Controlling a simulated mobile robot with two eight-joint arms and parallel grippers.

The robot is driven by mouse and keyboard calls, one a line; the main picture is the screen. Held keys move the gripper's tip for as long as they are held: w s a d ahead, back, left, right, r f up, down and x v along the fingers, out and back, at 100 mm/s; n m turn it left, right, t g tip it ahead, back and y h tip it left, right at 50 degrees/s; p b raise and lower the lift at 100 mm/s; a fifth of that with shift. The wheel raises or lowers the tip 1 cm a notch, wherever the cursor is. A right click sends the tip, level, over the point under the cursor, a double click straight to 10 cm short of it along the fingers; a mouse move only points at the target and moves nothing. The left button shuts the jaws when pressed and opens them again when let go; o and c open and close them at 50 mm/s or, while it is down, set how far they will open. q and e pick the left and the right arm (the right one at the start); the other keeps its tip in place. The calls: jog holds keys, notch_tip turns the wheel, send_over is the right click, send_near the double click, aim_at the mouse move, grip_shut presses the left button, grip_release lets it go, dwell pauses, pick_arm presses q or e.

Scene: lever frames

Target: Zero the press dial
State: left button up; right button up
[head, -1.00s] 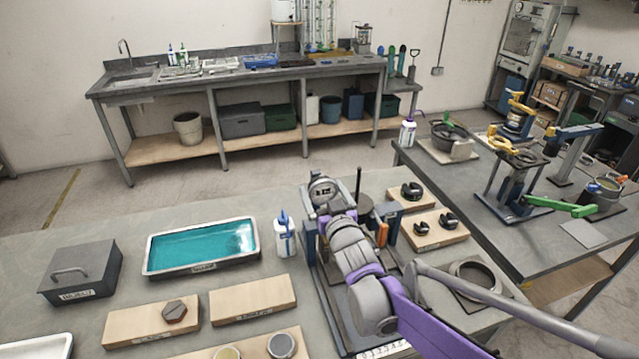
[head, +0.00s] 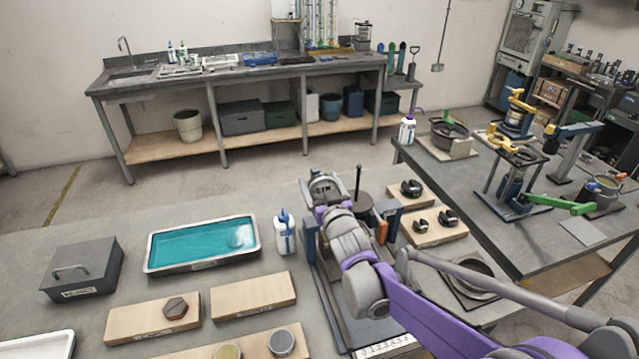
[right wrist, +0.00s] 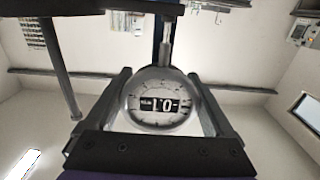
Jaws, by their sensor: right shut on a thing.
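The press dial (right wrist: 160,102) is a round pale-grey gauge with tick marks and a dark window of white digits. The digits look upside down and read roughly "1.0"; I cannot be sure of the reading. In the head view the dial (head: 322,184) shows at the top of the press (head: 310,236), its face small and partly covered. My right gripper (right wrist: 161,80) is shut on the dial, one dark finger along each side of it. In the head view my right wrist hides the fingers and much of the press. My left gripper is not in view.
A thin dark rod (head: 358,181) stands just right of the dial. A white-and-blue bottle (head: 284,232) and a teal-filled tray (head: 202,244) stand to the left. A grey ring (head: 473,275) lies near my forearm.

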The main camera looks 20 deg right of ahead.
jog(key=n, duration=0.5)
jog(key=shift+d+p, duration=0.1)
jog(key=shift+p, duration=0.3)
jog(key=o, duration=1.1)
jog(key=shift+s+d+b, duration=0.2)
jog(key=shift+s+b, duration=0.5)
jog(key=shift+s, duration=4.7)
